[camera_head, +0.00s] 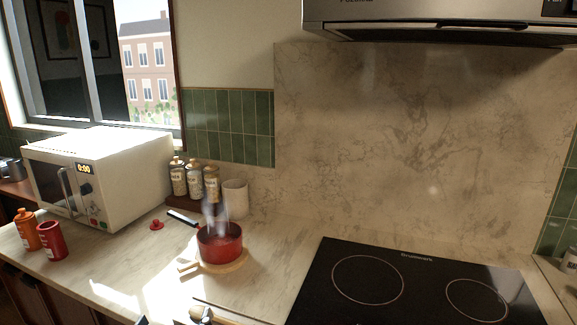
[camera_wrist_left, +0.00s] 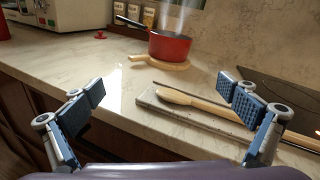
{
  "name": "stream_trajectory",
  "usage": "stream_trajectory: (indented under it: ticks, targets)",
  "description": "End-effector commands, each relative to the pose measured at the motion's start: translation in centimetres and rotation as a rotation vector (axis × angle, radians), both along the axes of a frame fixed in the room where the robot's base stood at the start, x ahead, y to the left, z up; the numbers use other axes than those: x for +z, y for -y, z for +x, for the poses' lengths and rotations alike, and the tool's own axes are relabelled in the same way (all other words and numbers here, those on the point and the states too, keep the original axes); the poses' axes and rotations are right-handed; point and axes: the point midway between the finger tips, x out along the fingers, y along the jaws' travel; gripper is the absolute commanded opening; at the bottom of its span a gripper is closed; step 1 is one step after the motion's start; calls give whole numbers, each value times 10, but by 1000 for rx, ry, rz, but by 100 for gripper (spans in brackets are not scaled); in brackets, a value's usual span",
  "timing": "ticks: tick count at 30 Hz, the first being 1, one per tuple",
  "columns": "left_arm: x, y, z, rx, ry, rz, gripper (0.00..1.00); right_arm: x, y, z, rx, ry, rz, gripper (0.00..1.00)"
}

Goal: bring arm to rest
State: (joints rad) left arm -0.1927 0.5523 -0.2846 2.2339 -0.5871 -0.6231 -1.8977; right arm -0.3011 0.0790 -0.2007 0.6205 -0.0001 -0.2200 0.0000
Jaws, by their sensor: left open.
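My left gripper (camera_head: 172,319) shows only in part at the bottom edge of the head view. In the left wrist view the left gripper (camera_wrist_left: 163,90) has its two blue-padded fingers spread wide with nothing between them. It is near the counter's front edge, apart from the red pot (camera_head: 220,244), which steams on a round wooden trivet (camera_head: 243,265). The pot also shows beyond the fingers in the left wrist view (camera_wrist_left: 169,47). My right gripper is in neither view.
A wooden utensil (camera_wrist_left: 195,102) lies on a flat board (camera_wrist_left: 160,103) near the right finger. A black cooktop (camera_head: 320,290) is at right. A white microwave (camera_head: 130,175), red cup (camera_head: 51,241), orange bottle (camera_head: 27,230) and several jars (camera_head: 194,180) stand at left. Bare counter lies between.

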Motion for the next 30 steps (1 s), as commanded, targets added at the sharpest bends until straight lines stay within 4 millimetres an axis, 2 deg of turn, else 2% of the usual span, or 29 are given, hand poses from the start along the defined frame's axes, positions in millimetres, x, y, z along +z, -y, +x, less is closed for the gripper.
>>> stream_trajectory:
  ticks: [8,14,17,21,25,30]
  targets:
    - [-36,-14,-20,140,-128,-388,100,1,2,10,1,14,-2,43]
    - [-81,-23,-52,342,-259,-823,100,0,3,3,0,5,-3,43]
    - [-115,-25,-83,522,-338,-1128,100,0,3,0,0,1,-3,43]
    - [-157,-17,-136,832,-417,-1543,100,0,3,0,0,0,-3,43]
    - [-185,-4,-182,1116,-442,-1825,100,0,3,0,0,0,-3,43]
    - [-204,14,-231,1438,-426,-2062,100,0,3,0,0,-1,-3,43]
